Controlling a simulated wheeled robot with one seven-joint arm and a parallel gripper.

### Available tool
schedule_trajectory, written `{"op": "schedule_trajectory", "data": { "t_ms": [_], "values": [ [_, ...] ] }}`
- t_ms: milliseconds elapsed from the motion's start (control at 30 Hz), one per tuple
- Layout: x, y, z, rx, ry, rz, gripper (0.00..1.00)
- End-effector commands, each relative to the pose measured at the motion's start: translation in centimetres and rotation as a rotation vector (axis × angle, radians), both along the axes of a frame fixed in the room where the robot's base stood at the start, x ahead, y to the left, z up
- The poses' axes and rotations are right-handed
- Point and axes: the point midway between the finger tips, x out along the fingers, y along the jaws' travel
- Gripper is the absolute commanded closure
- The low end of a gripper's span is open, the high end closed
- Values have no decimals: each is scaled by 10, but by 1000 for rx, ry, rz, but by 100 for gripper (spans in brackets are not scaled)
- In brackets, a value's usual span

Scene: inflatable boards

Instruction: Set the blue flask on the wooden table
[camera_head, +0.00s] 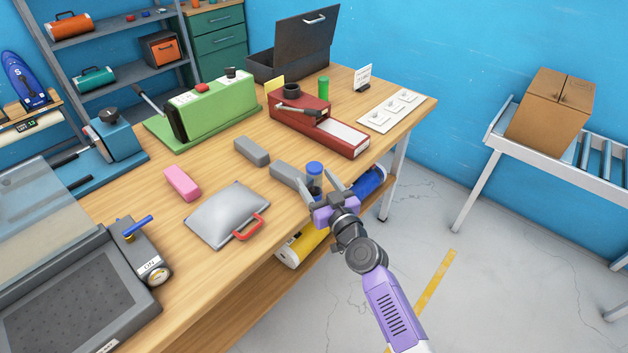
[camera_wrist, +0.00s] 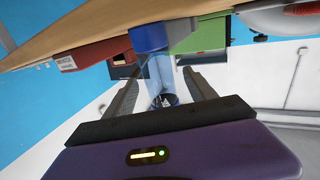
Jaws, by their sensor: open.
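The blue flask (camera_head: 314,169), a small upright bottle with a blue cap and a paler body, stands at the near edge of the wooden table (camera_head: 335,85) in the head view. My gripper (camera_head: 319,186) is at that edge, its fingers open on either side of the flask. In the wrist view the translucent flask body (camera_wrist: 161,72) shows between the two open fingers. I cannot tell whether either finger touches it. The flask's lower part is partly hidden by my gripper in the head view.
Grey blocks (camera_head: 252,151), a silver pouch (camera_head: 226,213) with a red handle and a pink block (camera_head: 182,183) lie near the flask. A red fixture (camera_head: 340,134) stands behind it. Yellow (camera_head: 303,245) and blue (camera_head: 370,182) rolls lie below the tabletop.

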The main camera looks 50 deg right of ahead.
Motion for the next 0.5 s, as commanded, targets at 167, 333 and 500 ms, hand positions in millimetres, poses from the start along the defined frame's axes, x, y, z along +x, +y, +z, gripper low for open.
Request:
{"op": "schedule_trajectory", "data": {
  "t_ms": [167,333,500],
  "values": [
    [14,-5,0,0,0,1,36],
    [15,-5,-1,0,0,1,36],
    [15,-5,-1,1,0,1,55]
  ]
}}
